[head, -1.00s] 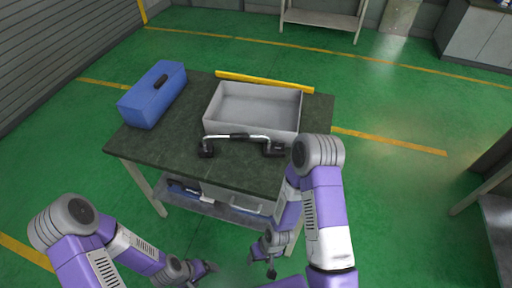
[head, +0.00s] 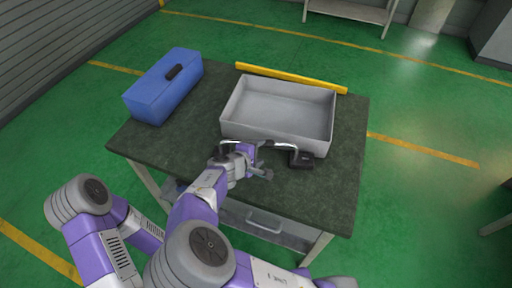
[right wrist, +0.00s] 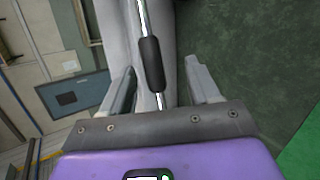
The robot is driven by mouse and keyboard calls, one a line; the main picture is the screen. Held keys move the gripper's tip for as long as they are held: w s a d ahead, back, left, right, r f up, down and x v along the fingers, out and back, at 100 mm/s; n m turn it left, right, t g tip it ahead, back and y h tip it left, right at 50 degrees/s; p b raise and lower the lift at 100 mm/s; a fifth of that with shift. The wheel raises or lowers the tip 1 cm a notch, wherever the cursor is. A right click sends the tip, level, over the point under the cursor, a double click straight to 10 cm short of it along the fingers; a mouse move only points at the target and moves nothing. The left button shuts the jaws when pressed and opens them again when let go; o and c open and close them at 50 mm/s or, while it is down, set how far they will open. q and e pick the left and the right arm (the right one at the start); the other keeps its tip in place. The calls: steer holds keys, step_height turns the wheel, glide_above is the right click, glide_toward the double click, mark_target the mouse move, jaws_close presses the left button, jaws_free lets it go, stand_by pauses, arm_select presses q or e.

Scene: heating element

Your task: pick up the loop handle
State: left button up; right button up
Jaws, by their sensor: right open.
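The loop handle (head: 301,158) is a chrome bar with a dark grip sleeve and black end blocks. It rests on the dark tabletop in front of the grey tray; my right gripper covers part of it in the head view. My right gripper (head: 257,162) is open at the handle's middle. In the right wrist view the loop handle (right wrist: 151,62) runs lengthwise between the two spread fingers of the right gripper (right wrist: 160,78), with a gap on both sides. My left gripper is hidden behind my right arm.
The empty grey tray (head: 229,120) stands just behind the handle. A blue toolbox (head: 160,90) is at the table's back left. A yellow bar (head: 290,77) lies along the back edge. The dark tabletop (head: 345,170) is clear at the right.

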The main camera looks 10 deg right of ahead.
steer(key=w+d+f, duration=0.1)
steer(key=w+d+b, duration=0.1)
steer(key=w, duration=0.1)
steer(key=w+d+f+b, duration=0.1)
steer(key=shift+w+f, duration=0.35)
steer(key=shift+w, duration=0.05)
steer(key=shift+w+d+f+t, duration=0.1)
steer(key=shift+w+t, duration=0.15)
steer(key=shift+t, duration=0.05)
steer(key=shift+c, duration=0.2)
jaws_close()
stand_by(1.0)
